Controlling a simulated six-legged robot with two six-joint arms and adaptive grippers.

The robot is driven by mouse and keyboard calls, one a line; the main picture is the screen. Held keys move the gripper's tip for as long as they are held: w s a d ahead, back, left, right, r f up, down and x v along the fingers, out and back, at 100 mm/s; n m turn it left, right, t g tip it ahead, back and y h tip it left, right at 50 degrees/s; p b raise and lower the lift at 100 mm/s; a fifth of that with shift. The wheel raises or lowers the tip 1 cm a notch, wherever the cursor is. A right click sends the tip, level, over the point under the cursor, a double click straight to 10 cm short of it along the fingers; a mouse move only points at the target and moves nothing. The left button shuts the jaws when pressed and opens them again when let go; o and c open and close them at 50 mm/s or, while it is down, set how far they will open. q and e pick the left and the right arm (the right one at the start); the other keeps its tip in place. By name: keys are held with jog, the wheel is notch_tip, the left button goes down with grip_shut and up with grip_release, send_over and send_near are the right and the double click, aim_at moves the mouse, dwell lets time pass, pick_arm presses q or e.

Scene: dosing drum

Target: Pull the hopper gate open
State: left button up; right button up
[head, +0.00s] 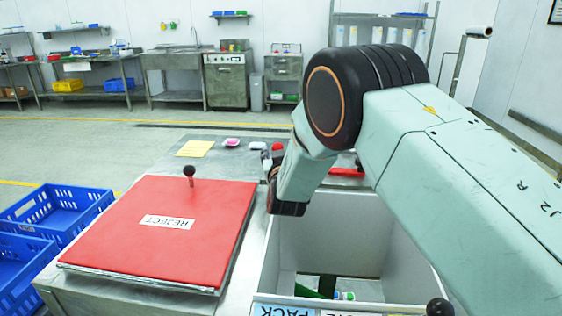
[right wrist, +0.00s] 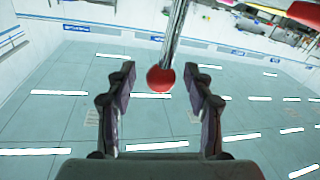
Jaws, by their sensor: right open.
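In the right wrist view a red ball knob (right wrist: 160,78) sits on the end of a shiny metal rod (right wrist: 175,32). My right gripper (right wrist: 159,68) is open, with one finger on each side of the knob. Gaps show between the knob and both fingers; how deep it lies between them is hard to tell. In the head view a red ball (head: 277,147) shows just beyond my right wrist, perhaps the same knob. My right arm hides most of what lies behind it there, and no hopper gate can be clearly made out. My left gripper is out of view.
A white-walled bin (head: 345,232) labelled PACK opens below my right arm. Blue crates (head: 62,212) stand at far left. A yellow sheet (head: 195,148) lies on the bench.

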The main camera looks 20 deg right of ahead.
jog(key=v, duration=1.1)
jog(key=shift+d+r, duration=0.1)
